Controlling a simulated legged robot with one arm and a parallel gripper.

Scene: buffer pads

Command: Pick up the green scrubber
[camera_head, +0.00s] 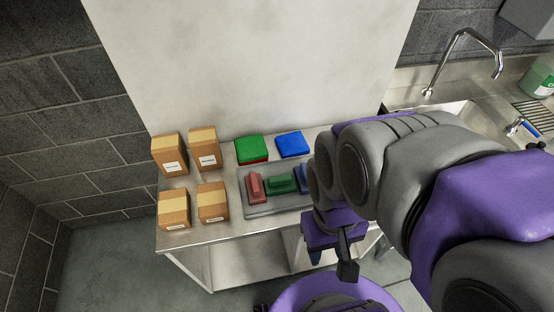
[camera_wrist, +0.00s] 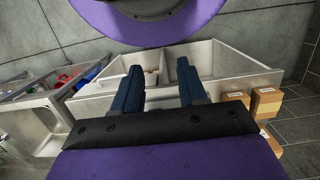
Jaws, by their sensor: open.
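The green scrubber (camera_head: 281,184) lies in a grey tray (camera_head: 262,211) on the metal table, between a red scrubber (camera_head: 254,188) on its left and a blue scrubber (camera_head: 304,183) on its right. My arm partly hides the blue scrubber and the tray's right end. My gripper (camera_head: 331,264) hangs in front of the table's front edge, to the lower right of the green scrubber and apart from it. In the wrist view its two dark blue fingers (camera_wrist: 160,88) stand apart with nothing between them. I cannot make out the green scrubber in the wrist view.
Several cardboard boxes (camera_head: 212,201) stand on the table's left side. A green pad (camera_head: 251,147) on a red one and a blue pad (camera_head: 292,144) lie behind the tray. A sink with a faucet (camera_head: 466,36) is at the right. A wall panel (camera_head: 245,60) rises behind the table.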

